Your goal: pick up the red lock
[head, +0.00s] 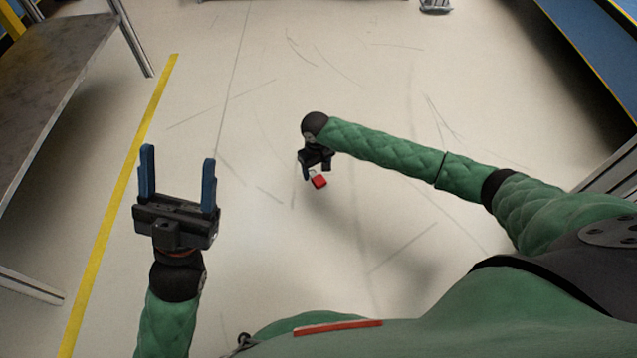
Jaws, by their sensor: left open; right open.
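The red lock (319,182) is a small red block with a thin grey shackle, near the middle of the head view. My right gripper (314,172) points down right at it, with the jaws open. The shackle shows close to the dark fingers; I cannot tell whether it touches them, hangs on one or is apart. I also cannot tell whether the lock is off the floor. My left gripper (178,175) is open and empty at the left, its two blue fingers wide apart and pointing away from me.
The pale floor (400,90) is scuffed and largely clear. A yellow line (120,195) runs along its left side. A grey table (50,70) stands at the upper left, and a blue surface with a yellow edge (590,50) is at the upper right.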

